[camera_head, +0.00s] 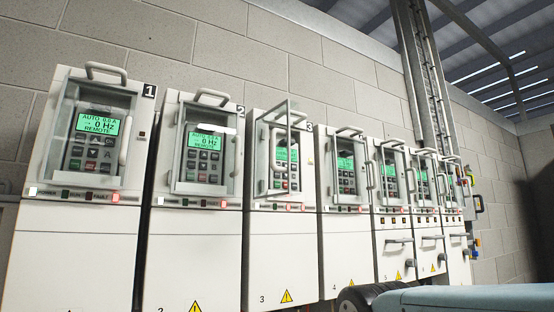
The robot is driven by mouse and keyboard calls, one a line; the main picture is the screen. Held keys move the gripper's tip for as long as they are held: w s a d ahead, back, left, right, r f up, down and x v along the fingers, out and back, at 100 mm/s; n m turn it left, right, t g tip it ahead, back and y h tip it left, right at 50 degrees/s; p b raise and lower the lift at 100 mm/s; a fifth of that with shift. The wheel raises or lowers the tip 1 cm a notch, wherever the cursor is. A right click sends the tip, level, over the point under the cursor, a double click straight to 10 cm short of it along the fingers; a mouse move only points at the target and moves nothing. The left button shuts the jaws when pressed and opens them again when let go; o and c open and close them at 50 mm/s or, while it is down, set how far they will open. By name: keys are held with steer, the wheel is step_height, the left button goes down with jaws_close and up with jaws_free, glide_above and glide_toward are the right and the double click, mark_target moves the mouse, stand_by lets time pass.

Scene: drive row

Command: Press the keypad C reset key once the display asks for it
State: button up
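A row of white drive cabinets stands along a block wall, each with a keypad and lit green display. Cabinet 1's display (97,124) shows "AUTO", an unclear word, "0 Hz" and "REMOTE"; a letter A shows below it. Cabinet 2's display (206,141) is partly washed out by glare. Cabinet 3's keypad (280,174) sits below a green display (282,153) whose text is too small to read. Its clear window cover (289,115) appears swung outward. I cannot read a letter C on any keypad. My gripper is not in view.
Clear covers with grey handles front the other keypads, such as cabinet 1's handle (125,138). Red lamps (116,198) glow below several keypads. Cabinets 5 and beyond have protruding lower handles (398,240). My arm, pale blue and black, crosses the lower right.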

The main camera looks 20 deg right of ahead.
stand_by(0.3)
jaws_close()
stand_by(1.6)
